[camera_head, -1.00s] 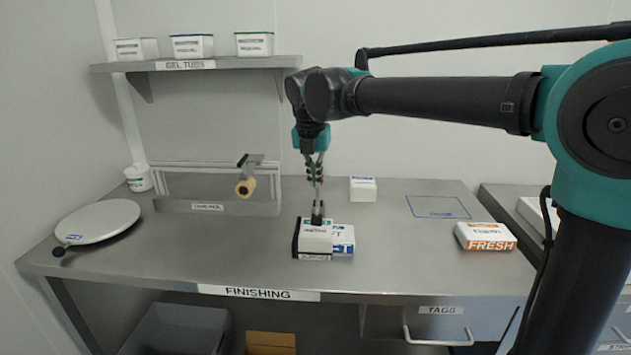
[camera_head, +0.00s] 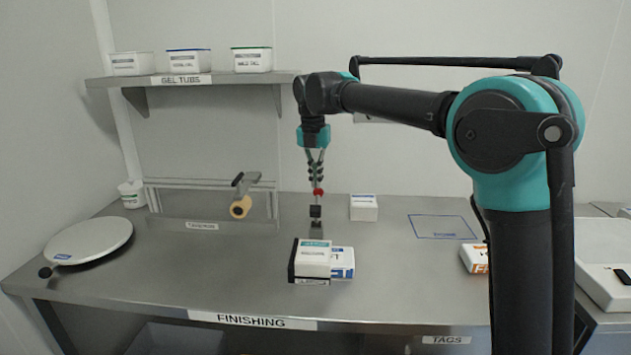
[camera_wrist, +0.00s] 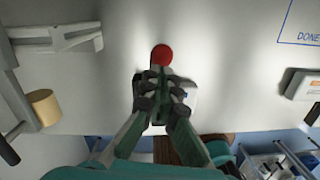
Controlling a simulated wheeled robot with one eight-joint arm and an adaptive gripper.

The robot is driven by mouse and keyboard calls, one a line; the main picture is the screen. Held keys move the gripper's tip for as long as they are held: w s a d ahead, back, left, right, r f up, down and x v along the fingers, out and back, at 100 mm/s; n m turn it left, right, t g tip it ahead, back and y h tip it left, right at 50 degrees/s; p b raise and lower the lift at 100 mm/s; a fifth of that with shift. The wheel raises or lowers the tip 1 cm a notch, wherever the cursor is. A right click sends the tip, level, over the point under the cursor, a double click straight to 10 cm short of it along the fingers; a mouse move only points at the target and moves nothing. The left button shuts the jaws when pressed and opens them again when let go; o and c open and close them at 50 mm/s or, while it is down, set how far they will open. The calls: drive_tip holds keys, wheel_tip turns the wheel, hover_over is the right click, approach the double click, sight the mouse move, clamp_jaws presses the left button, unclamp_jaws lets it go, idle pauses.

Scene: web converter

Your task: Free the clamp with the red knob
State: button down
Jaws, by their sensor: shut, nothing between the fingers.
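The red knob (camera_head: 318,192) shows just below the fingertips of my gripper (camera_head: 316,183). Below it are a black block and a grey metal piece of the clamp (camera_head: 316,212), just behind the white boxes on the bench. In the wrist view the round red knob (camera_wrist: 161,54) lies just beyond the fingertips (camera_wrist: 160,76), which are close together with nothing between them. I cannot tell whether the fingers touch the knob. The fingers hide most of the clamp in the wrist view.
A white box (camera_head: 312,262) and a blue-lettered box (camera_head: 342,263) stand in front. A tan roll (camera_head: 240,207) on a holder is left, a white box (camera_head: 363,208) right. A round scale plate (camera_head: 90,240) lies far left.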

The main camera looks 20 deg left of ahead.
drive_tip(key=shift+w+a+f, duration=0.15)
drive_tip(key=shift+w+f, duration=0.2)
drive_tip(key=shift+w, duration=0.25)
drive_tip(key=shift+w+a+f, duration=0.15)
drive_tip(key=shift+w+f, duration=0.15)
drive_tip(key=shift+w, duration=0.25)
drive_tip(key=shift+w, duration=0.1)
drive_tip(key=w+a+r, duration=0.2)
drive_tip(key=w+r, duration=0.2)
drive_tip(key=r, duration=0.6)
drive_tip(key=shift+w+a+r, duration=0.2)
